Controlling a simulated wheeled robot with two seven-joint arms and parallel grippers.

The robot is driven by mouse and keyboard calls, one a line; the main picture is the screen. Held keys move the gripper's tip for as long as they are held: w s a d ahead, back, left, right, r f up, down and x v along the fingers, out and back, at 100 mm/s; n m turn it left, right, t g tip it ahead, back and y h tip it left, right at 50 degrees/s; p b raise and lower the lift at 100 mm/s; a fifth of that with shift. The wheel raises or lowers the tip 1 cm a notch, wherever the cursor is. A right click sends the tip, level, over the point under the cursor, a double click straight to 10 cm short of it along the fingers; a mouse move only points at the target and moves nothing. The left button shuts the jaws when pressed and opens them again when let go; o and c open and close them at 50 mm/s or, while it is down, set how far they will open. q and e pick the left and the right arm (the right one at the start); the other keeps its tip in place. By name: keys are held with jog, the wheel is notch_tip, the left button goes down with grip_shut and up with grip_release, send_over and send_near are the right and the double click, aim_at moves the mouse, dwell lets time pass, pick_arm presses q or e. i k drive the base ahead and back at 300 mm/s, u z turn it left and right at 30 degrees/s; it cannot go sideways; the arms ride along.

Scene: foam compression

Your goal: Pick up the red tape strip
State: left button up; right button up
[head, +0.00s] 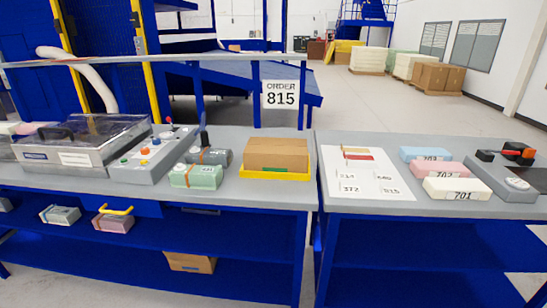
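A red tape strip (360,157) lies flat near the top of a white sheet (392,188) on the right-hand table. A shorter tan strip (355,150) lies just behind it on the same sheet. Small printed number labels are on the sheet in front of the strips. Neither of my grippers shows in the head view.
Blue, pink and white foam blocks (457,188) sit right of the sheet, with a grey device (500,178) beyond. Left of a narrow gap between tables stand a cardboard box (277,154) on a yellow tray, bundled blocks (196,176), a button panel (150,158) and a clear-lidded machine (80,140).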

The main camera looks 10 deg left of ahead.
aim_at(356, 156)
jog(key=k, duration=0.5)
jog(key=z, duration=0.7)
jog(key=i, duration=1.1)
jog(key=u, duration=0.55)
jog(key=i, duration=0.75)
jog(key=u, duration=0.6)
